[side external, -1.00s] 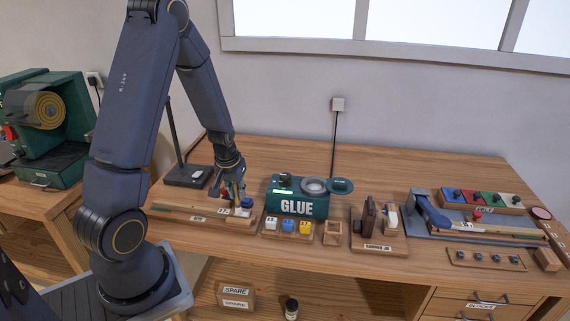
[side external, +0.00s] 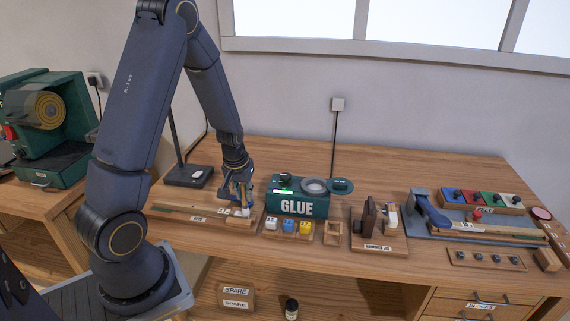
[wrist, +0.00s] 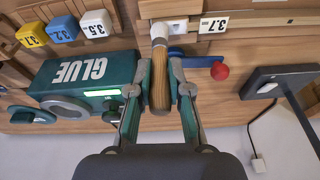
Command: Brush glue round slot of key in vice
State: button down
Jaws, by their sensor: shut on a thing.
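My gripper (wrist: 160,90) is shut on the wooden handle of a brush (wrist: 160,72). The brush's pale head (wrist: 168,31) lies over the right end of the key in the side view; I cannot tell if it touches. A blue bar with a red ball (wrist: 220,71), seemingly the vice handle, is near the gripper. The slot is hidden. The green GLUE box (side external: 297,206) stands right of my gripper (side external: 239,197), its round pot (side external: 314,186) open.
Several numbered blocks, white, blue and yellow (side external: 305,227), stand in front of the glue box. A black lamp stand (side external: 188,176) is behind the key. A wooden jig (side external: 378,230) and a blue-levered press (side external: 430,210) are further right.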

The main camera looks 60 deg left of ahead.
jog(key=shift+s+a, duration=1.15)
jog(key=shift+w+d, duration=1.2)
jog(key=shift+w+d+r, duration=0.1)
jog(key=shift+w+r, duration=0.05)
jog(key=shift+r, duration=3.9)
